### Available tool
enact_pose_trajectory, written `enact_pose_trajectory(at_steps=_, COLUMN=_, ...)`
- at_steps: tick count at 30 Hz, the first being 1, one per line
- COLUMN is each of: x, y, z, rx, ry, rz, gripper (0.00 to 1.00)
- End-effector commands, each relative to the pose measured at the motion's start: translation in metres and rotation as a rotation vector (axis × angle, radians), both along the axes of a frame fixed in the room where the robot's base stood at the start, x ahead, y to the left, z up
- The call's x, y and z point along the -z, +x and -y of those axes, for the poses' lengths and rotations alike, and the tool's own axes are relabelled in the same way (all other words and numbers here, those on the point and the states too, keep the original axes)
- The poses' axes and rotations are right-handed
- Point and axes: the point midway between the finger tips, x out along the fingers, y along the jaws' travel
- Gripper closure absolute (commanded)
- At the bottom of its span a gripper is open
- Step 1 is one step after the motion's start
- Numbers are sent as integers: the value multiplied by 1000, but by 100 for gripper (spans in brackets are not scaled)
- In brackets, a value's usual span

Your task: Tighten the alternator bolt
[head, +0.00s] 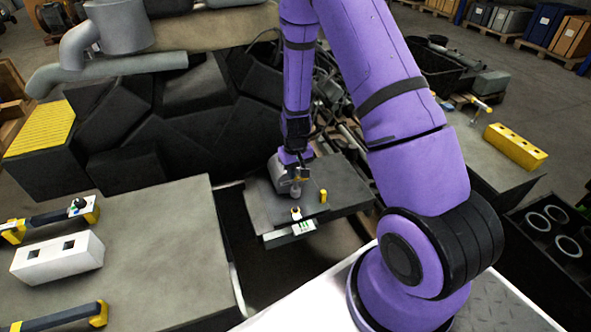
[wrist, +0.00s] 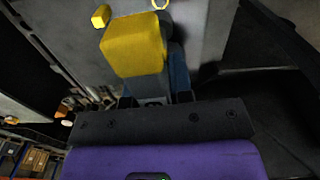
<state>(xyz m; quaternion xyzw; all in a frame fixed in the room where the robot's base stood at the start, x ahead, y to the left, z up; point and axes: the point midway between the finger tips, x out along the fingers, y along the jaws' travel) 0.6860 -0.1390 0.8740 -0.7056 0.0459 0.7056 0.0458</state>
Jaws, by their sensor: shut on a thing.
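My gripper (wrist: 155,98) is low in the wrist view, shut on a tool with a yellow block-shaped end (wrist: 134,45) and a dark blue-grey body. In the head view my arm reaches down to a grey platform (head: 340,187), and the gripper end is small there. A rounded grey housing (head: 283,172), perhaps the alternator, sits at the platform's left part, right beside the gripper. The bolt itself cannot be made out, and I cannot tell whether the tool touches it.
A grey bench (head: 150,235) at left holds a white two-hole block (head: 58,257) and black-handled tools. A yellow two-hole block (head: 515,146) lies at right.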

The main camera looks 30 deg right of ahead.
Motion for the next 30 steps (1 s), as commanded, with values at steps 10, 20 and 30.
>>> enact_pose_trajectory(at_steps=10, x=10, y=0, z=0, rx=-642, ry=1, rz=0, gripper=100)
enact_pose_trajectory(at_steps=20, x=19, y=0, z=0, rx=-1225, ry=1, rz=0, gripper=100)
enact_pose_trajectory(at_steps=30, x=28, y=0, z=0, rx=-1808, ry=1, rz=0, gripper=100)
